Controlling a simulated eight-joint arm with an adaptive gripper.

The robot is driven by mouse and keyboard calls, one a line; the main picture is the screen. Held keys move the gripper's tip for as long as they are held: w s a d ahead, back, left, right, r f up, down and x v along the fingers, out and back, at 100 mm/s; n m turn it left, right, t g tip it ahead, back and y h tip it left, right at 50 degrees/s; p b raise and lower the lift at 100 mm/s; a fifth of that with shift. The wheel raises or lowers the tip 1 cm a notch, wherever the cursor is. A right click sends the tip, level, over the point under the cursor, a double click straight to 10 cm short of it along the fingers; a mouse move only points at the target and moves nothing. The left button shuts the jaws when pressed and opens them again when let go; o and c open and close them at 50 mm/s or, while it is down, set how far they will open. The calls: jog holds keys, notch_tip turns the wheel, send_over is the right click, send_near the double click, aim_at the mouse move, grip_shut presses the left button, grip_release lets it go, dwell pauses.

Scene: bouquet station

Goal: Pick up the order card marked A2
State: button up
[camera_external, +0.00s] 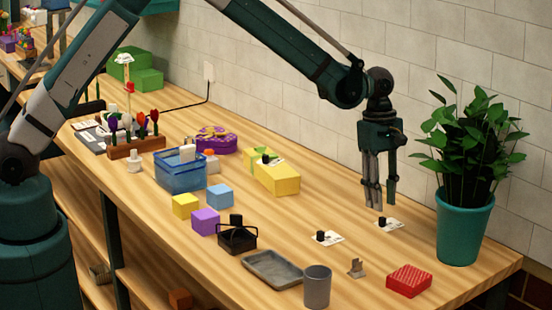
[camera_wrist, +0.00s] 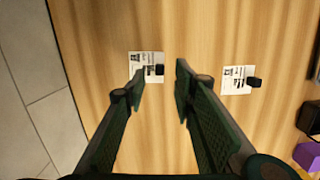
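Two white order cards with black blocks on them lie flat on the wooden bench. One card (camera_external: 394,224) is just below my gripper (camera_external: 381,205). The other card (camera_external: 332,239) lies to its left and nearer the front. In the wrist view, one card (camera_wrist: 142,66) shows between and just beyond the fingertips of my gripper (camera_wrist: 160,82), and the other card (camera_wrist: 232,79) is to the right. The print is too small to tell which is A2. My gripper points down, open and empty, above the bench.
A teal plant pot (camera_external: 464,228) stands right of my gripper, by the tiled wall. A red box (camera_external: 408,281), grey cup (camera_external: 317,287), grey tray (camera_external: 272,270) and black basket (camera_external: 237,238) stand nearer the front. A yellow box (camera_external: 277,180) lies left.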

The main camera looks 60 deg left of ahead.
aim_at(383, 217)
jog(key=shift+d+f, duration=0.15)
jog(key=shift+f, duration=1.15)
jog(key=shift+d+f, duration=0.15)
jog(key=shift+f, duration=1.15)
jog(key=shift+c, duration=0.5)
jog(key=c, duration=0.7)
